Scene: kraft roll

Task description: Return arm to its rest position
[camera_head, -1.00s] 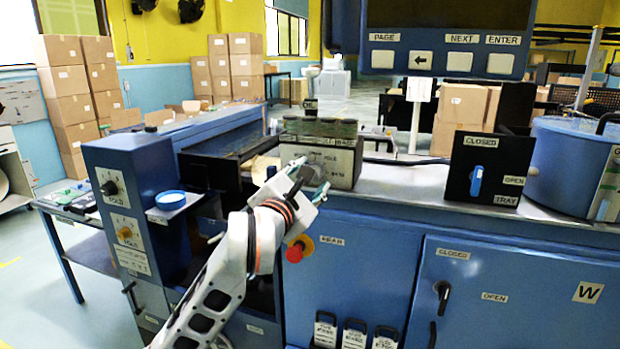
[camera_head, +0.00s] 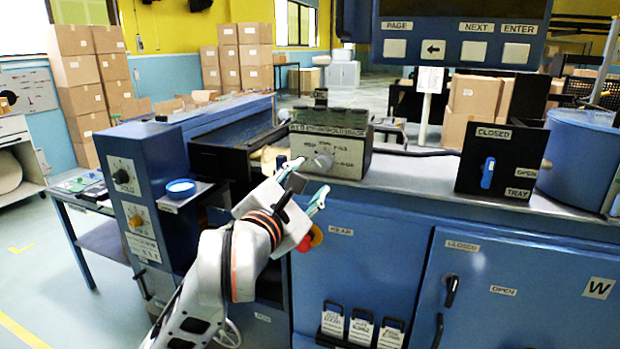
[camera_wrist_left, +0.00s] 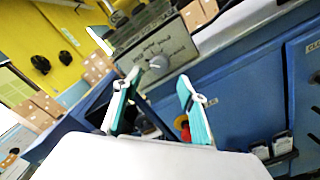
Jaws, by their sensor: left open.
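My left arm, white with orange and black bands, reaches up from the bottom of the head view. Its left gripper (camera_head: 306,182) is open and empty in front of the blue machine, just below a grey control box (camera_head: 328,150) with a round knob (camera_head: 323,161). In the left wrist view the two teal-padded fingers (camera_wrist_left: 160,100) stand apart with nothing between them. The knob (camera_wrist_left: 158,66) shows there beyond the fingers, apart from them. A red button on a yellow base (camera_head: 312,236) is partly hidden behind the gripper. My right gripper is not seen.
A blue cabinet with FOLD knobs (camera_head: 131,185) and a blue round dish (camera_head: 181,188) stand left of my arm. A black box with a blue lever (camera_head: 487,172) stands on the counter at right. A screen panel (camera_head: 455,40) hangs above. Cabinet doors (camera_head: 500,270) fill the lower right.

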